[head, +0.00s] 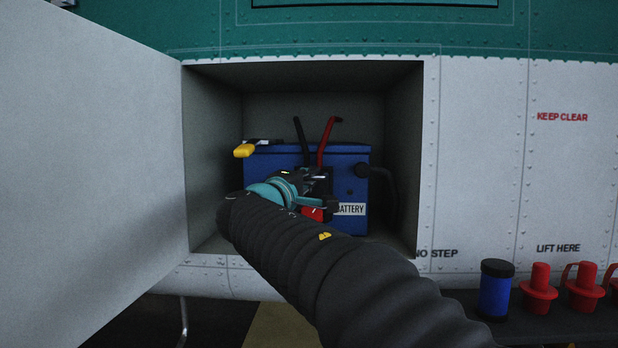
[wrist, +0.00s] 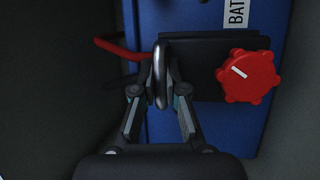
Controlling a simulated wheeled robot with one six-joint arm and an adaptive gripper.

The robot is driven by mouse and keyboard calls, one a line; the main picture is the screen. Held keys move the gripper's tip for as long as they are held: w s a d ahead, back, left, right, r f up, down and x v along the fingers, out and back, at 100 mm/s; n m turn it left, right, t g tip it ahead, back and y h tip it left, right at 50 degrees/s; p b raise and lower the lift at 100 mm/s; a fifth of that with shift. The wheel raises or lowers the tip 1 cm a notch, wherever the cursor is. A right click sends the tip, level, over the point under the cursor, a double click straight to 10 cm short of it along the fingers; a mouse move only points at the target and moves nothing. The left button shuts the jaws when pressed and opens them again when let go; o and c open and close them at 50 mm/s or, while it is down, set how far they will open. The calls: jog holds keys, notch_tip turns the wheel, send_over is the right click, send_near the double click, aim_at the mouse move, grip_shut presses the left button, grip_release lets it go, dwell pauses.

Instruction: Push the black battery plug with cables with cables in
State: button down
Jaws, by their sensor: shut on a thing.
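The black battery plug with cables is at the front of the blue battery (head: 275,163), mostly hidden behind my gripper (head: 312,187) in the head view. Its black cable (head: 301,140) and red cable (head: 325,145) rise above the battery top. In the wrist view, the red cable (wrist: 121,45) runs off to the left. My gripper (wrist: 160,92) is shut on the plug's grey loop-shaped handle (wrist: 161,65), with one finger on each side. The handle stands against a black plate (wrist: 205,50) on the battery. I cannot tell how deep the plug sits.
A red knob (wrist: 247,77) is close to my gripper, on the plate. The battery sits inside an open bay with close walls (head: 403,150); its door (head: 95,140) hangs open at left. Red caps (head: 538,290) and a blue cylinder (head: 495,290) stand on a shelf.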

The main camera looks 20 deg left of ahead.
jog(key=c, duration=1.5)
grip_release()
jog(key=shift+w, duration=0.1)
jog(key=v, duration=1.2)
